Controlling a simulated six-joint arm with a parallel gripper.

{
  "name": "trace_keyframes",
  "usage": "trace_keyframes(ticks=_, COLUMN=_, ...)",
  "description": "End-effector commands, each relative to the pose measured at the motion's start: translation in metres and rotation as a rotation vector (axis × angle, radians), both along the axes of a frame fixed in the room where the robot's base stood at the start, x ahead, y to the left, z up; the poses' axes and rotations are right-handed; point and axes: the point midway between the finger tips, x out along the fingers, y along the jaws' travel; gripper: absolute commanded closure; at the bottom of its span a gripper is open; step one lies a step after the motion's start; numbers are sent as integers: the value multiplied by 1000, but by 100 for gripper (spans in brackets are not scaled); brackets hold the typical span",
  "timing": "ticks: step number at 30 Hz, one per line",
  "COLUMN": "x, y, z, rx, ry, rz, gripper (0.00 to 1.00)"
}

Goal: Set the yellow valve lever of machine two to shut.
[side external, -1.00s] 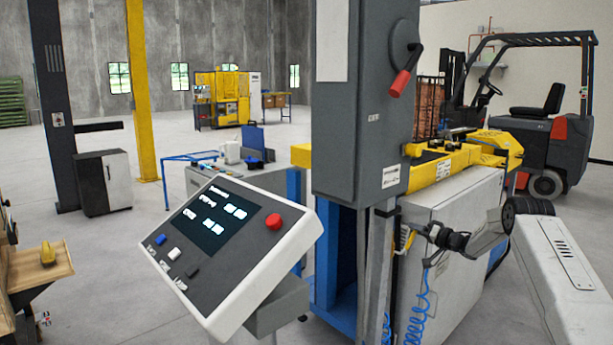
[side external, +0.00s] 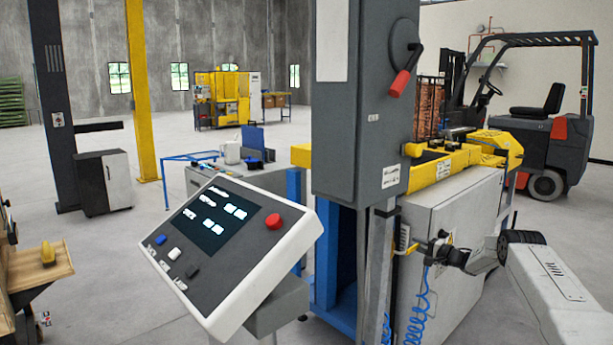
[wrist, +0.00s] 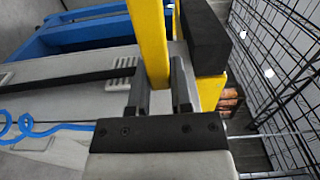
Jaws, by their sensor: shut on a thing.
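The yellow valve lever (wrist: 150,40) shows in the wrist view as a straight bar running down between the two dark fingers of my gripper (wrist: 160,95). The fingers are closed on it. In the side external view the lever (side external: 407,249) is a small yellow piece at the left side of the light grey machine cabinet, lying close to level. My gripper (side external: 433,251) comes to it from the right and hides part of it. The valve body and any shut mark cannot be made out.
A blue coiled hose (side external: 421,310) hangs below the lever. A tall grey cabinet (side external: 365,120) with a red-handled switch (side external: 400,83) stands just left. A tilted control panel (side external: 232,255) is in front. A black wire fence (wrist: 280,70) shows at right in the wrist view.

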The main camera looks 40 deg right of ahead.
Motion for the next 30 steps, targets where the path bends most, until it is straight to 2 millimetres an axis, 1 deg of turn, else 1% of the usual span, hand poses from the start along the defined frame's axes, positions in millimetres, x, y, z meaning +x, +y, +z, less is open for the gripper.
trace_keyframes(ticks=6, x=-1, y=-1, z=-3, rx=30, ry=0, rz=-3, gripper=100)
trace_keyframes(ticks=15, x=-1, y=0, z=-4, rx=31, ry=1, rz=-3, gripper=100)
trace_keyframes(ticks=16, x=-1, y=0, z=-4, rx=31, ry=2, rz=-3, gripper=68)
trace_keyframes(ticks=17, x=-1, y=0, z=-4, rx=31, ry=2, rz=-3, gripper=58)
trace_keyframes(ticks=18, x=-1, y=0, z=-4, rx=31, ry=1, rz=-2, gripper=45)
trace_keyframes(ticks=19, x=-1, y=0, z=-4, rx=30, ry=1, rz=-2, gripper=38)
trace_keyframes(ticks=30, x=-1, y=0, z=-3, rx=27, ry=0, rz=-1, gripper=38)
